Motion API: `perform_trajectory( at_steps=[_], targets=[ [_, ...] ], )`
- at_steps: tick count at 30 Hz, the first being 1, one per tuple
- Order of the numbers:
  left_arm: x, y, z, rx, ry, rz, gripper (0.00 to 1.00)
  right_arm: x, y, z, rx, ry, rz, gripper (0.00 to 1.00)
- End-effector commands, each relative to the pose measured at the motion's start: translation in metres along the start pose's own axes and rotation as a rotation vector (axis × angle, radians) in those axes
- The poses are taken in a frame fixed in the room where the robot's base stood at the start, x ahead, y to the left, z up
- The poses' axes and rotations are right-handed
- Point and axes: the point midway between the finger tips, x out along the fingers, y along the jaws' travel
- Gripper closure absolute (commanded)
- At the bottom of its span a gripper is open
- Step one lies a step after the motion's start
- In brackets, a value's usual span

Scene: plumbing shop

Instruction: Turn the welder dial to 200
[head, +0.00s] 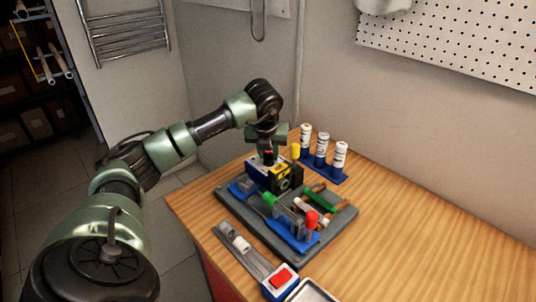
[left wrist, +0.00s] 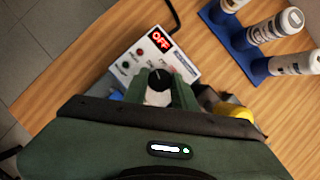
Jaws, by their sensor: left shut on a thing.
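The welder is a small box with a white panel (left wrist: 125,62) in the left wrist view. Its red display reads OFF. Red and green marks with small lettering, too small to read, lie below the display. The dial (left wrist: 159,80) has a black top and stands between my left gripper's fingers. The gripper (left wrist: 161,92) hides part of the panel. My right gripper is not in view.
The grey board (head: 343,219) holds blue, green and red-topped fittings. White bottles stand in a blue rack (head: 335,179) behind it. A yellow-topped piece (head: 295,151) stands close beside the gripper.

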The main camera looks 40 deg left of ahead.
Motion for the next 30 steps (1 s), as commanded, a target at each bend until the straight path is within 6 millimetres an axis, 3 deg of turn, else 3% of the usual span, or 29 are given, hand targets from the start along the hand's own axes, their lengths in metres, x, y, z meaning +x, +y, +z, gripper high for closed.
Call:
perform_trajectory(
  at_steps=[23,24,26,30],
  targets=[
    [-0.0011,-0.0005,0.0018,-0.107,-0.004,0.042,1.0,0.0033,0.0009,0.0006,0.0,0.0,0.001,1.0],
    [-0.001,-0.0005,0.0017,-0.107,-0.004,0.042,0.71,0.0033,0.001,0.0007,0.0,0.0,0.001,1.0],
    [-0.001,-0.0005,0.0017,-0.107,-0.003,0.042,0.54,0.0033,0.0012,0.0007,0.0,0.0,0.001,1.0],
    [-0.0006,-0.0005,0.0011,-0.106,-0.002,0.042,0.52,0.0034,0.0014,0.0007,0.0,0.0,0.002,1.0]
  ],
)
